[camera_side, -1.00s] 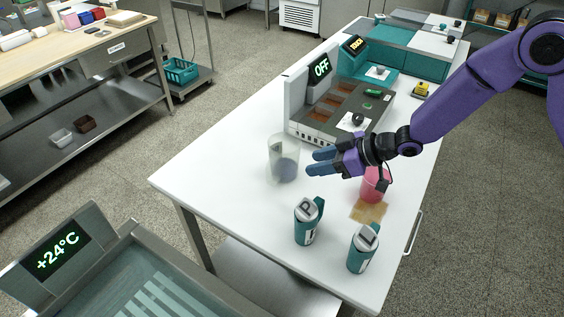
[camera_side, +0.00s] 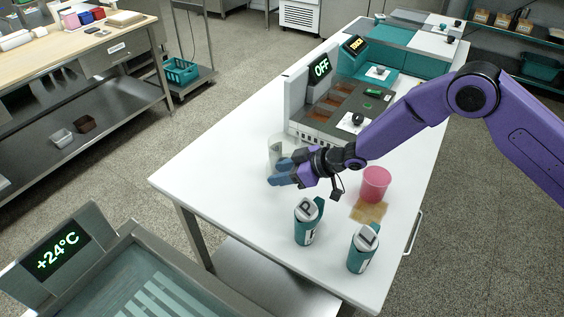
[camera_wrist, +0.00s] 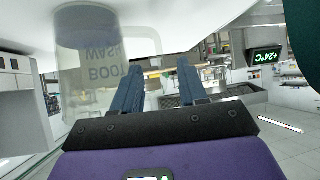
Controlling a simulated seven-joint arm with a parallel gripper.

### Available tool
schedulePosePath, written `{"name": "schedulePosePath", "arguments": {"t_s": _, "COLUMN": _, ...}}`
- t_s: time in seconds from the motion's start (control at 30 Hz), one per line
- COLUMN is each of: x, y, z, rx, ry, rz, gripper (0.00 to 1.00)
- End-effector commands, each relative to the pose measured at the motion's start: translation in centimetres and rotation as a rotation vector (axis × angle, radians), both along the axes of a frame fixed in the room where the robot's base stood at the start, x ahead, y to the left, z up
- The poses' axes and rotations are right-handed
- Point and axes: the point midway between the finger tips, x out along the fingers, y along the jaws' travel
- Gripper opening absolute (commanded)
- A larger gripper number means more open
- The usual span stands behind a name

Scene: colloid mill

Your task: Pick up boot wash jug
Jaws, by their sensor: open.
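The boot wash jug (camera_side: 279,146) is a clear, pale container standing on the white table in front of the machine. My gripper (camera_side: 277,173) is beside it in the side view, its blue fingers covering the jug's lower part. In the wrist view the jug (camera_wrist: 90,85) appears upside down, with "BOOT WASH" lettering, to the left of the fingers. My gripper (camera_wrist: 157,85) is open there, and the jug is not between its fingers. Whether a finger touches the jug I cannot tell.
A pink cup (camera_side: 375,184) stands by a tan cloth (camera_side: 369,212) on the right. Two teal lidded canisters, one (camera_side: 308,222) and another (camera_side: 363,249), stand near the front. The machine with an OFF display (camera_side: 340,108) is behind. The table's left front is clear.

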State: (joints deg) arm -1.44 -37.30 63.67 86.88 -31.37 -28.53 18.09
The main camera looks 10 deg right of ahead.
Motion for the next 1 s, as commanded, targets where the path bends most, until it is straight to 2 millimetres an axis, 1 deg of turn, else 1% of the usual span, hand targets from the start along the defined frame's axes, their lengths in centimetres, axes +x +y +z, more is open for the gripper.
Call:
{"name": "schedulePosePath", "arguments": {"t_s": 0.03, "x": 0.2, "y": 0.5, "z": -0.6, "rx": -0.001, "ry": 0.002, "rz": 0.001, "gripper": 0.43}}
{"name": "schedulePosePath", "arguments": {"t_s": 0.1, "x": 0.5, "y": 1.1, "z": -1.2, "rx": 0.0, "ry": 0.0, "rz": 0.001, "gripper": 0.43}}
{"name": "schedulePosePath", "arguments": {"t_s": 0.23, "x": 1.1, "y": 1.8, "z": -1.8, "rx": -0.001, "ry": 0.001, "rz": 0.0, "gripper": 0.43}}
{"name": "schedulePosePath", "arguments": {"t_s": 0.4, "x": 1.4, "y": 2.3, "z": -2.1, "rx": 0.0, "ry": -0.001, "rz": 0.001, "gripper": 0.43}}
{"name": "schedulePosePath", "arguments": {"t_s": 0.6, "x": 1.4, "y": 2.3, "z": -2.1, "rx": 0.0, "ry": -0.001, "rz": 0.001, "gripper": 0.43}}
{"name": "schedulePosePath", "arguments": {"t_s": 0.63, "x": 1.4, "y": 2.3, "z": -2.1, "rx": 0.0, "ry": -0.001, "rz": 0.001, "gripper": 0.39}}
{"name": "schedulePosePath", "arguments": {"t_s": 0.67, "x": 1.4, "y": 2.3, "z": -2.1, "rx": 0.0, "ry": -0.001, "rz": 0.001, "gripper": 0.29}}
{"name": "schedulePosePath", "arguments": {"t_s": 0.7, "x": 1.4, "y": 2.3, "z": -2.1, "rx": 0.0, "ry": -0.001, "rz": 0.001, "gripper": 0.17}}
{"name": "schedulePosePath", "arguments": {"t_s": 0.73, "x": 1.4, "y": 2.3, "z": -2.1, "rx": 0.0, "ry": -0.001, "rz": 0.001, "gripper": 0.07}}
{"name": "schedulePosePath", "arguments": {"t_s": 0.77, "x": 1.4, "y": 2.3, "z": -2.0, "rx": 0.0, "ry": -0.001, "rz": 0.001, "gripper": 0.0}}
{"name": "schedulePosePath", "arguments": {"t_s": 1.0, "x": 1.4, "y": 2.4, "z": -2.0, "rx": 0.001, "ry": -0.002, "rz": 0.001, "gripper": 0.0}}
